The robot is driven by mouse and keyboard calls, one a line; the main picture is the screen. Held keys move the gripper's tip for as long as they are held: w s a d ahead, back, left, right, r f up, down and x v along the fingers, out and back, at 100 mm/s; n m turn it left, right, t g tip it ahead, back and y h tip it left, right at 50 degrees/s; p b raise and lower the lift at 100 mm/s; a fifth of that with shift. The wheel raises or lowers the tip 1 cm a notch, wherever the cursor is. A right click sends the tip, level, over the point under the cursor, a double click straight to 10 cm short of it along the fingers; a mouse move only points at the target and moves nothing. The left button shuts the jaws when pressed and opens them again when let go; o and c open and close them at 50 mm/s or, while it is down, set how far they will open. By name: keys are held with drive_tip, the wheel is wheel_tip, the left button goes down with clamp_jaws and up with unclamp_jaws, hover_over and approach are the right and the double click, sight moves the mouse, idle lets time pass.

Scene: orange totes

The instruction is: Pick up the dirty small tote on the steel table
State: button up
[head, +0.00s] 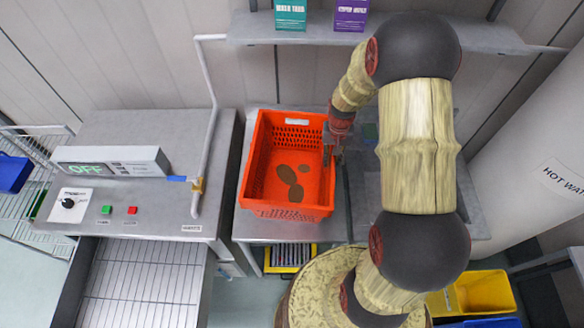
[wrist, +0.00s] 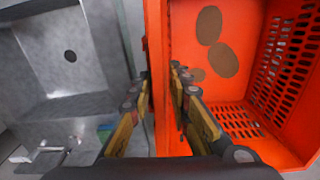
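The dirty small tote (head: 250,150) is orange with slotted walls and several brown stains on its floor. It sits upright on the steel table (head: 285,231). In the wrist view the tote (wrist: 230,112) fills the right side. My gripper (head: 334,150) is at the tote's right wall in the head view. In the wrist view my gripper (wrist: 162,72) has one finger inside the tote and one outside. Its fingertips are close together with the wall between them, and they look shut on it. The exact contact is partly hidden.
A steel sink basin (wrist: 62,50) lies just outside the gripped wall. A control box reading OFF (head: 110,161) stands on the left counter beside a pipe (head: 211,105). A shelf (head: 250,28) hangs behind. A yellow bin (head: 482,292) stands lower right.

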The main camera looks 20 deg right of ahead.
clamp_jaws()
idle(0.8)
